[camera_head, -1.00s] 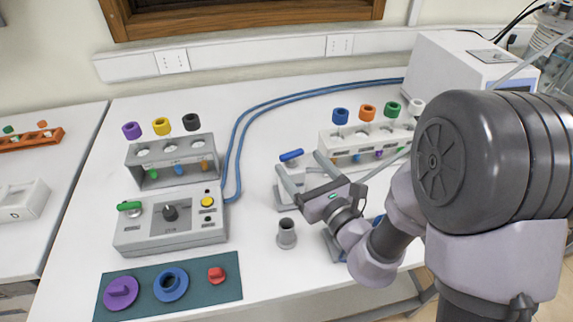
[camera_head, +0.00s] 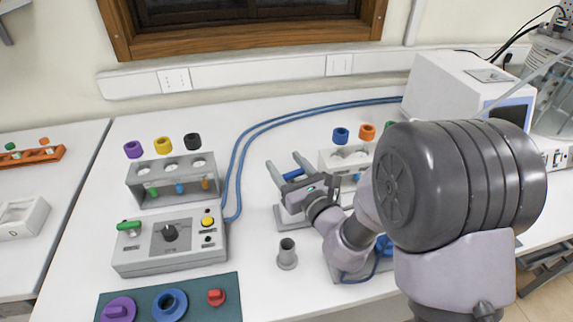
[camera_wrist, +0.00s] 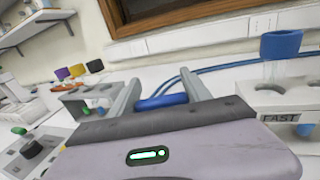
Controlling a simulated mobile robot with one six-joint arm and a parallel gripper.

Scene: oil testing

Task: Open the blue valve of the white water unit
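The blue valve (camera_head: 293,174) is a blue bar handle on the small white water unit (camera_head: 286,216), right of the table's middle. My gripper (camera_head: 286,162) is open over the unit, its fingers pointing toward the back wall. In the wrist view the blue valve (camera_wrist: 162,101) shows between the two spread fingers (camera_wrist: 158,90), low and near the gripper body. I cannot tell whether either finger touches it. My gripper hides much of the unit in both views.
A grey control box (camera_head: 170,243) with a green handle and a tube rack (camera_head: 175,180) stand left. A grey cup (camera_head: 287,254) stands in front of the unit. Blue hoses (camera_head: 262,128) cross the table behind.

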